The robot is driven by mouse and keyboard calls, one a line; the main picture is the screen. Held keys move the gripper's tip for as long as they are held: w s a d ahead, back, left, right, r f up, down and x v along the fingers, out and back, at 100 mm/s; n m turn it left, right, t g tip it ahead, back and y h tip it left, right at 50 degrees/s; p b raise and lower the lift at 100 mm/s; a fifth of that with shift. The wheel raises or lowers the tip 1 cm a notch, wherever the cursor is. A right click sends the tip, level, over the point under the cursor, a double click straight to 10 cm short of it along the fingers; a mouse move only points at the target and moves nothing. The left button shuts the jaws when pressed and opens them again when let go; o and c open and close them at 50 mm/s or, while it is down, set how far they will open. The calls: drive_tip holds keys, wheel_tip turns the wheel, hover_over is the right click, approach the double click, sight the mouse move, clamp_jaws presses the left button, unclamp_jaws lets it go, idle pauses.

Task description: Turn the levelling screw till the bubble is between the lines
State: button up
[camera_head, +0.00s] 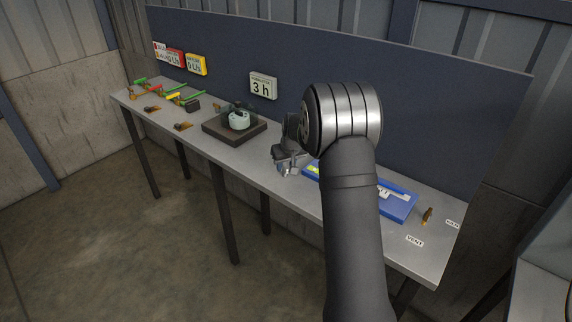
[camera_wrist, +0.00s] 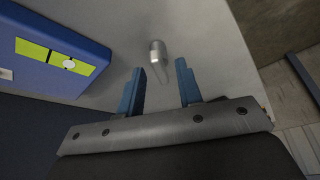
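In the wrist view a small grey metal levelling screw (camera_wrist: 157,52) with a rounded end stands out over the pale bench, with a paler lever-like part below it. My gripper (camera_wrist: 160,68) is open, its two blue fingers apart on either side of the screw's lower part; I cannot tell whether they touch it. A blue block (camera_wrist: 95,50) at the left carries a yellow-green vial (camera_wrist: 34,49) with a round whitish bubble (camera_wrist: 68,63). A dark line crosses the vial left of the bubble; other lines are too small to tell. In the head view my gripper (camera_head: 288,162) is over the bench.
The blue block (camera_head: 398,207) extends right behind my arm on the grey bench (camera_head: 440,250). A dark square stand (camera_head: 222,130) with a pale green pot-like thing (camera_head: 239,120) is to the left. Coloured tools (camera_head: 180,93) lie farther left. A "3 h" sign (camera_head: 263,87) is on the back panel.

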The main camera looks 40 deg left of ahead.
clamp_jaws()
drive_tip(key=shift+n, duration=0.3)
drive_tip(key=n, duration=0.1)
drive_tip(key=n+g, duration=0.1)
drive_tip(key=shift+w+d+n, duration=0.1)
drive_tip(key=shift+w+n, duration=0.1)
drive_tip(key=shift+n, duration=0.2)
drive_tip(key=n+g, duration=0.1)
drive_tip(key=n, duration=0.1)
drive_tip(key=n+g, duration=0.1)
drive_tip(key=n, duration=0.1)
drive_tip(key=shift+w+n+y, duration=0.2)
drive_tip(key=shift+n+y, duration=0.1)
drive_tip(key=n, duration=0.2)
drive_tip(key=n+g+h, duration=0.1)
drive_tip(key=n, duration=0.1)
drive_tip(key=n+g, duration=0.1)
drive_tip(key=n, duration=0.1)
drive_tip(key=shift+w, duration=0.25)
drive_tip(key=n, duration=0.2)
drive_tip(key=n+g+h, duration=0.1)
drive_tip(key=n+h, duration=0.1)
drive_tip(key=n, duration=0.1)
drive_tip(key=shift+w+a+n+g, duration=0.1)
drive_tip(key=shift+a+n+g, duration=0.2)
drive_tip(key=shift+a, duration=0.05)
